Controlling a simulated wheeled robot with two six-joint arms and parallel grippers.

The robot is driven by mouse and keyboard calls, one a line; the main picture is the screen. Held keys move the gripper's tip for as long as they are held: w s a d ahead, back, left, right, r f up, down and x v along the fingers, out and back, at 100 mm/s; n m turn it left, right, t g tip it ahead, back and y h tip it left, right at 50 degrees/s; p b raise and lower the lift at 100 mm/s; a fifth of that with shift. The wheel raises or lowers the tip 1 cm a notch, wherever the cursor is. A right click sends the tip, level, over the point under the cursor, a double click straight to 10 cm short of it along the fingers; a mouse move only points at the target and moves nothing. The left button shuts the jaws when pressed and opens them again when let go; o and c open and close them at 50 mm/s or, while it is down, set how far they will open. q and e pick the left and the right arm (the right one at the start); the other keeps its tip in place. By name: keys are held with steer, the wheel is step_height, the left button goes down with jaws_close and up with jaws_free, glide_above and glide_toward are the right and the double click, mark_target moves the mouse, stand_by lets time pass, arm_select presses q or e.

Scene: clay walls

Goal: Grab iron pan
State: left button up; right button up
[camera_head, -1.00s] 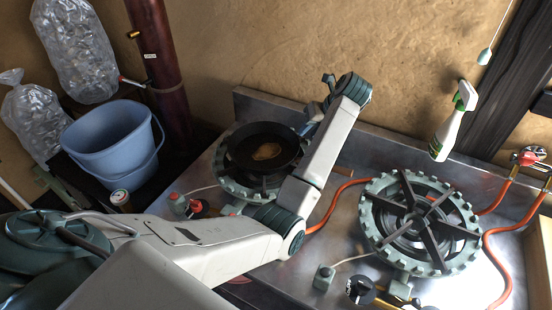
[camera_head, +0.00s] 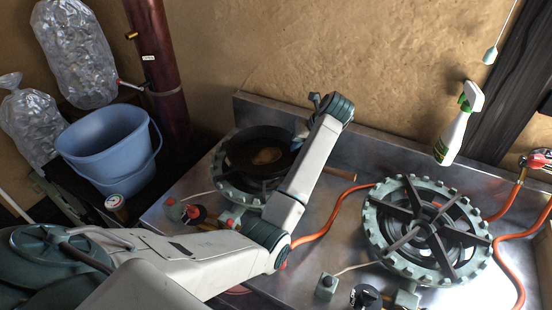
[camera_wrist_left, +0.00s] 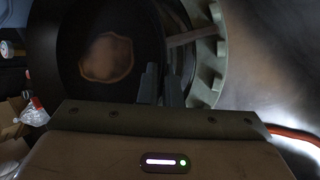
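The iron pan (camera_head: 240,150) is black and round, with a brown patch inside. It sits on the left gas burner (camera_head: 229,190). My left arm reaches across the burner from the lower left, and my left gripper (camera_head: 298,138) is at the pan's right side, partly hidden by the arm. In the left wrist view, the pan (camera_wrist_left: 75,45) fills the upper left. The dark fingers of my left gripper (camera_wrist_left: 161,85) are a small gap apart at the pan's rim. I cannot tell whether they grip the rim. My right gripper is not in view.
A second burner (camera_head: 427,232) stands to the right, with orange hoses (camera_head: 505,240) around it. A spray bottle (camera_head: 457,130) is at the back right. A blue bucket (camera_head: 105,150) is at the left. The clay wall (camera_head: 300,50) closes the back.

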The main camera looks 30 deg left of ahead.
arm_select(q)
jaws_close()
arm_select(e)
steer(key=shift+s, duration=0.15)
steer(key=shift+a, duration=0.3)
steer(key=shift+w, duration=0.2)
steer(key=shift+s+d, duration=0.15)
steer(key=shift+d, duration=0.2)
arm_select(q)
steer(key=shift+r, duration=0.1)
